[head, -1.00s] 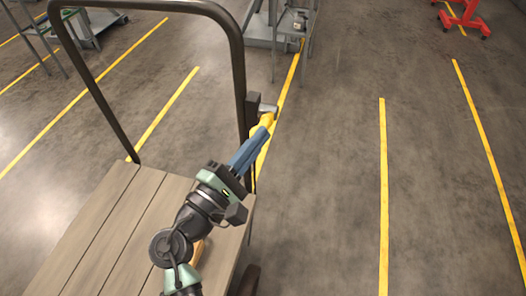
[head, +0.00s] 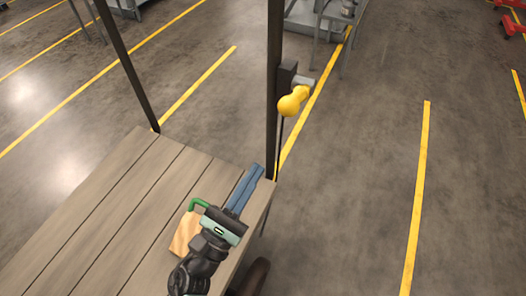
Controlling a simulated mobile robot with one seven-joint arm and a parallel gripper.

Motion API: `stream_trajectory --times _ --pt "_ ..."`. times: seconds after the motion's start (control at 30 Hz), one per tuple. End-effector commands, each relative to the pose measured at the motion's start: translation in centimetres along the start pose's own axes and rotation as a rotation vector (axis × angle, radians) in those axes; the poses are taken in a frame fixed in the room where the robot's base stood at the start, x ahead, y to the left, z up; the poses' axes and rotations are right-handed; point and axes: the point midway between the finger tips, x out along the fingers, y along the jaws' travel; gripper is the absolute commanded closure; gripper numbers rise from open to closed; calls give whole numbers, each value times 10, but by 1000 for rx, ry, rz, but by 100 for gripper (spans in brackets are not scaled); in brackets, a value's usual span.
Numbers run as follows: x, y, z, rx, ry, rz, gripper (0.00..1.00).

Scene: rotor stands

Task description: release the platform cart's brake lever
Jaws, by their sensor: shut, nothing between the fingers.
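The brake lever (head: 294,101) is a yellow handle with a rounded knob. It sits on a dark and grey mount (head: 289,78) on the right upright of the platform cart's dark push frame (head: 274,60). The cart's deck (head: 110,220) is of wooden planks. My gripper (head: 256,170) has blue fingers, shut and empty, over the deck's right far corner. It is apart from the lever, below it in the picture. The lever is in plain view.
A wooden block (head: 186,235) and a green bent piece (head: 197,204) show beside my gripper, partly hidden. Grey stands (head: 330,20) are at the back, and red equipment (head: 513,25) is at the far right. The floor right of the cart is clear.

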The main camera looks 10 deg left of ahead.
Motion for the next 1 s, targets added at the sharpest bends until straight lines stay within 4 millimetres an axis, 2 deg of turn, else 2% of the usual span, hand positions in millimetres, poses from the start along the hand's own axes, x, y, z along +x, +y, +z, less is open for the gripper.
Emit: stream_trajectory --times 0.43,0.5,0.63,1.0 --pt "92 -1 1 4 -5 -3 100" --pt "100 -1 12 4 -4 -4 100" --pt "110 -1 23 3 -2 -3 100" --pt "116 0 29 2 -1 -1 100"
